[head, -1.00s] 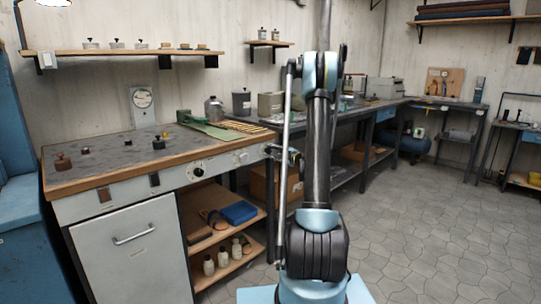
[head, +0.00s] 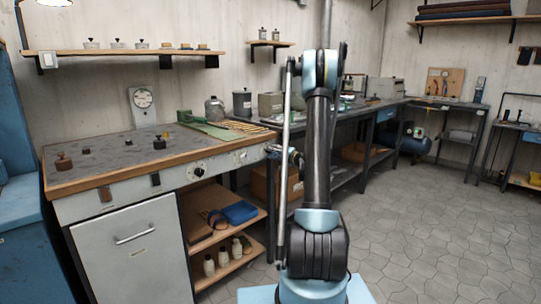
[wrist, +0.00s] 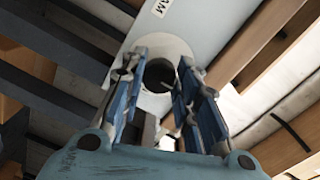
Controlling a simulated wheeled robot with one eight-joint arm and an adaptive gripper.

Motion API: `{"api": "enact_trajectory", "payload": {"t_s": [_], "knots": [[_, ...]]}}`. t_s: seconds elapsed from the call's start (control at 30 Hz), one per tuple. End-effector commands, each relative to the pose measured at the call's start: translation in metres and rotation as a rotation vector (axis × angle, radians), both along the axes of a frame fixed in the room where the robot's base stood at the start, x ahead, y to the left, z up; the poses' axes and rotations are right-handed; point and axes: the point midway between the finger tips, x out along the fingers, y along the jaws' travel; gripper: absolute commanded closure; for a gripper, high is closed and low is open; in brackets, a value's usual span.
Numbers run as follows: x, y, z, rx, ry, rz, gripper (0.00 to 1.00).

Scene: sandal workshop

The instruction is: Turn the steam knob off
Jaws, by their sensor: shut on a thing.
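The steam knob (wrist: 159,77) is a dark round knob on a pale round plate, seen in the wrist view. The end of a label, "AM", shows on the grey panel above it. My gripper (wrist: 162,70) has one blue-grey finger on each side of the knob and is shut on it. In the head view my gripper (head: 280,152) is at the right end of the bench's front panel (head: 225,162). There the knob is too small and covered to make out, and its turn angle cannot be read in either view.
Another black knob (head: 199,171) is on the same panel, left of my gripper. The bench top (head: 105,150) holds small dark weights and a green tool (head: 205,125). Shelves with bottles (head: 222,258) and a blue tray (head: 239,212) are below. The floor (head: 430,220) at right is clear.

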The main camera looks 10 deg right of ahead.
Motion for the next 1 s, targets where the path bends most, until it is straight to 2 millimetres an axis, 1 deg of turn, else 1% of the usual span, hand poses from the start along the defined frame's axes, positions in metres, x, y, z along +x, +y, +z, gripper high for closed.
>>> {"api": "enact_trajectory", "payload": {"t_s": [0.3, 0.87, 0.9, 0.97, 1.0], "knots": [[-0.0007, -0.0004, -0.0018, -0.106, -0.072, 0.000, 0.95], [-0.0010, 0.0009, -0.0020, -0.129, -0.089, 0.003, 0.95], [-0.0010, 0.0010, -0.0021, -0.128, -0.088, 0.003, 0.65], [-0.0008, 0.0009, -0.0018, -0.128, -0.088, 0.003, 0.51], [-0.0006, 0.0007, -0.0015, -0.126, -0.088, 0.002, 0.51]]}}
